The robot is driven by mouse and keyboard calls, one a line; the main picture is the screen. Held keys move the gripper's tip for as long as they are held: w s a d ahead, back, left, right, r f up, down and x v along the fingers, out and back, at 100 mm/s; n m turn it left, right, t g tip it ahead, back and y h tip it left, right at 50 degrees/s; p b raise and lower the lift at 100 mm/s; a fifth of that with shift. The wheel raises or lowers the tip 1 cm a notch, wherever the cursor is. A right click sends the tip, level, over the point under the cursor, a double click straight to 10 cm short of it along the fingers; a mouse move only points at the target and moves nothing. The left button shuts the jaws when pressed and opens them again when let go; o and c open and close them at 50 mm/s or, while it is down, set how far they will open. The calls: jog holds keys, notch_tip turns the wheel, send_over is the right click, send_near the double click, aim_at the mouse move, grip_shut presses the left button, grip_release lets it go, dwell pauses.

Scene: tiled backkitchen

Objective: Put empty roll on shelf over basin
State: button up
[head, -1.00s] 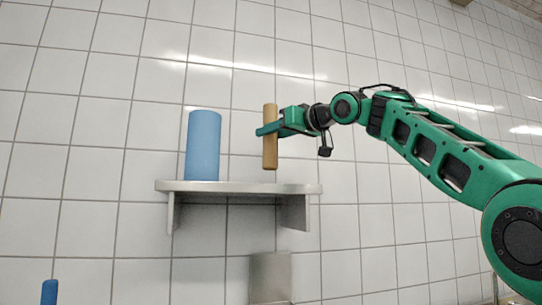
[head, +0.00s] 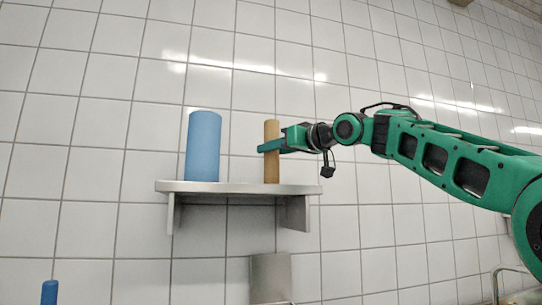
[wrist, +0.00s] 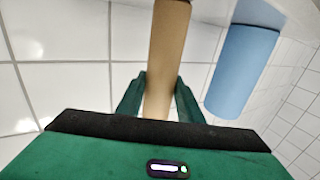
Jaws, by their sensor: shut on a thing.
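The empty roll, a thin brown cardboard tube (head: 272,166), is upright at the right part of the grey shelf (head: 240,188) in the head view. Its lower end meets the shelf top in the picture; I cannot tell for sure whether it bears on it. My gripper (head: 268,148) is shut around the tube's middle from the right. In the wrist view the tube (wrist: 166,60) runs between the two green fingers (wrist: 160,98). The basin is not clearly in view.
A thick blue roll (head: 203,147) stands on the shelf left of the tube, with a gap between them. It also shows in the wrist view (wrist: 242,70). White tiled wall is behind. A blue object (head: 49,292) shows at the lower left, and a grey metal panel (head: 270,277) is under the shelf.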

jog(key=o, duration=1)
jog(key=shift+o, duration=0.2)
jog(key=v, duration=1.2)
